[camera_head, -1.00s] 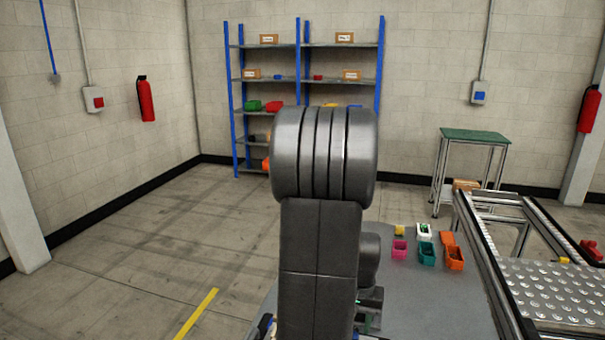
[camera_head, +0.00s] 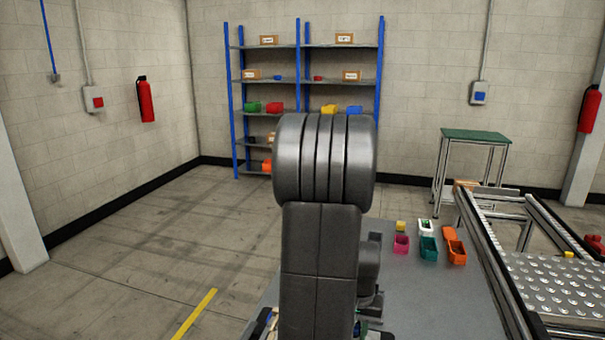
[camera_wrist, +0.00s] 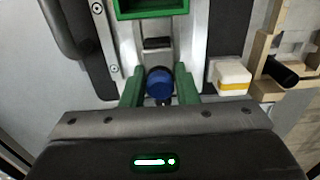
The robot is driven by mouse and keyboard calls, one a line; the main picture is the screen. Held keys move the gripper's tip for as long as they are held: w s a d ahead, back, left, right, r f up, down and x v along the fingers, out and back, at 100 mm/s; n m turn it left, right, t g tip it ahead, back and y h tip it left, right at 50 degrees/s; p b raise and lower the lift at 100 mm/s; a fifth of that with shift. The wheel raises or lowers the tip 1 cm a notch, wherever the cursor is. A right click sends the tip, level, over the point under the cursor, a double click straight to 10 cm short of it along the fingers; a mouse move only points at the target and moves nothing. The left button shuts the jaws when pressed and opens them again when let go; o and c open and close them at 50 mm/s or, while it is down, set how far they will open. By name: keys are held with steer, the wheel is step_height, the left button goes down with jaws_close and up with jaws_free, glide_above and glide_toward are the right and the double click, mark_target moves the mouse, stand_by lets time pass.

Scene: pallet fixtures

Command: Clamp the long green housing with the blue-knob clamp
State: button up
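In the wrist view, the blue knob (camera_wrist: 160,84) of the clamp sits between the two green fingers of my gripper (camera_wrist: 159,76). The fingers stand one on each side of the knob, with narrow gaps visible, so the gripper looks open around it. A metal part of the clamp (camera_wrist: 157,43) shows just beyond the knob. The green housing (camera_wrist: 150,13) is at the top edge of the wrist view, cut off by the frame, so its full length is hidden. In the head view, my arm hides the clamp and housing.
A white and yellow block (camera_wrist: 231,78) lies right of the fingers, beside wooden pieces (camera_wrist: 262,62). In the head view, pink (camera_head: 401,245), teal (camera_head: 428,249) and orange (camera_head: 456,252) bins stand on the grey table (camera_head: 440,305). A conveyor frame (camera_head: 495,262) runs along the right.

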steer(key=shift+s, duration=0.15)
steer(key=shift+s+a, duration=0.2)
steer(key=shift+s, duration=0.35)
steer(key=shift+s+a, duration=0.2)
steer(key=shift+s, duration=0.35)
steer(key=o, duration=0.8)
steer(key=shift+c, duration=0.2)
steer(key=shift+r, duration=0.1)
steer(key=shift+r+p, duration=3)
steer(key=shift+r, duration=0.95)
steer(key=shift+f, duration=0.15)
